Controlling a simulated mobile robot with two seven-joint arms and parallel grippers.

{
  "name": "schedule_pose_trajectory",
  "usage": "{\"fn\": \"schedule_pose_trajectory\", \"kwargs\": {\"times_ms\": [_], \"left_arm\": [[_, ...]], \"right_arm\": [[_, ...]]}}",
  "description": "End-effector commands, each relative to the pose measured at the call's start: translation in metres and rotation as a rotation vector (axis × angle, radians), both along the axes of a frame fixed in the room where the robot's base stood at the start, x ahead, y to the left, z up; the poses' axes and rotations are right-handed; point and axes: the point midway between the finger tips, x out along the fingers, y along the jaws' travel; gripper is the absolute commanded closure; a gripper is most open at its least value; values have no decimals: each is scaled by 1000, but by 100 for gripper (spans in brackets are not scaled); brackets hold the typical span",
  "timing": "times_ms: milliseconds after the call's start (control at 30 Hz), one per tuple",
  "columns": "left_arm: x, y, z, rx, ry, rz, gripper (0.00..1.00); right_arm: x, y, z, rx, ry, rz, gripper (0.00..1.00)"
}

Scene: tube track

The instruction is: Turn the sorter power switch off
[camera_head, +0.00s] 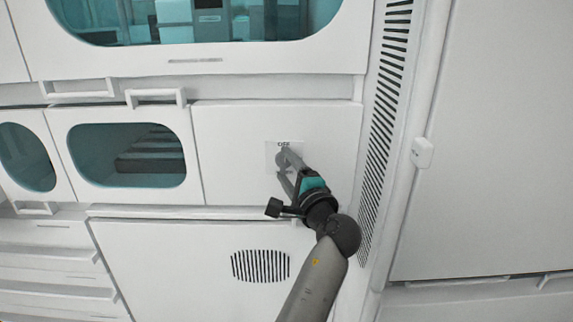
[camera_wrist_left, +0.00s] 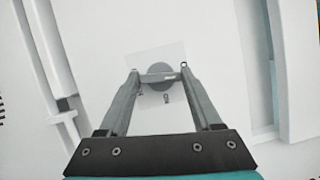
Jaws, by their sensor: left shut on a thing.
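The power switch is a round grey knob with a bar across it, and it shows in the left wrist view (camera_wrist_left: 158,84). It sits on a pale square plate (camera_head: 271,160) on a white wall panel. The fingers hide much of the knob in the head view. My right gripper is not in view.
A cabinet door with a teal window (camera_head: 128,155) is left of the switch panel. A dark slotted vent (camera_head: 260,266) is below it, and a tall vent strip (camera_head: 386,110) is to the right. Handles (camera_head: 156,97) stick out at the upper left.

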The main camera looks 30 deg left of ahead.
Motion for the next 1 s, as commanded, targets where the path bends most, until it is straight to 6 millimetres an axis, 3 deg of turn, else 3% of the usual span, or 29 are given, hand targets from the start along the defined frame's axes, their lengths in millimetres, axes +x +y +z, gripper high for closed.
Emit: {"fn": "schedule_pose_trajectory", "kwargs": {"times_ms": [400,900,933,1000], "left_arm": [[0,-1,1,-141,-84,-2,90],[0,0,1,-155,-95,-2,90],[0,0,1,-155,-95,-2,32],[0,0,1,-154,-94,-2,24]], "right_arm": [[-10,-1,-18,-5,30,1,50],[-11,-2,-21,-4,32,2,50],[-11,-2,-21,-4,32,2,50],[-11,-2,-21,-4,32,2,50]]}}
